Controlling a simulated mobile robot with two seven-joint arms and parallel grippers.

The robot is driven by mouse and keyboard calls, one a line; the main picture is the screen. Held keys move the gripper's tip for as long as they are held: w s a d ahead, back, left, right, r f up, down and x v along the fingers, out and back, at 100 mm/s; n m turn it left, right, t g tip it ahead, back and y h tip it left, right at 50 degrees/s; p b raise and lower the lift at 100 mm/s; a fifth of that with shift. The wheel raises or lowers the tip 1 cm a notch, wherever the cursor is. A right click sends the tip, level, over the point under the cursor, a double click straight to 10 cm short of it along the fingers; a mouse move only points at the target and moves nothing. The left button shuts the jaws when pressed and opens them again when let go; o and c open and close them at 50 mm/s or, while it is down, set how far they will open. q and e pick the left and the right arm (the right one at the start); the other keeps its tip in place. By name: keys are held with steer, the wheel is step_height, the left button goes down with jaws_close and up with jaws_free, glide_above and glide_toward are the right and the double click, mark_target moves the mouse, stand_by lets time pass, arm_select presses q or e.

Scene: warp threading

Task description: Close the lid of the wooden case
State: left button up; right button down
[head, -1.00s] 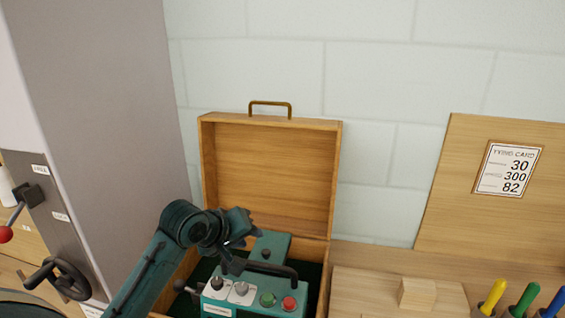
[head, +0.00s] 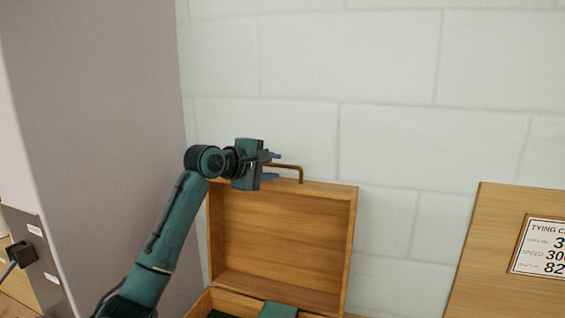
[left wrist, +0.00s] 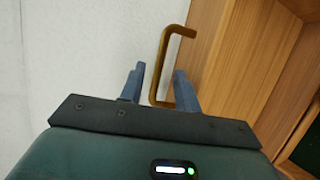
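The wooden case's lid (head: 285,235) stands open and upright near the wall, with a brass handle (head: 300,172) on its top edge. My left gripper (head: 277,166) is at the left part of this handle. In the left wrist view, the handle (left wrist: 163,62) lies between the two open fingers (left wrist: 157,88), with gaps visible on both sides. The case's lower box (head: 210,299) shows only in part at the bottom of the head view. My right gripper is not in view.
A teal device (head: 278,310) sits in the box, mostly cut off. A grey cabinet (head: 95,130) stands at the left. A wooden board with a card (head: 545,248) is at the right. The pale wall (head: 400,100) is behind the lid.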

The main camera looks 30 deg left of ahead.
mark_target(280, 166)
arm_select(q)
steer(key=shift+p+x, duration=0.35)
steer(key=shift+x, duration=1.95)
jaws_close()
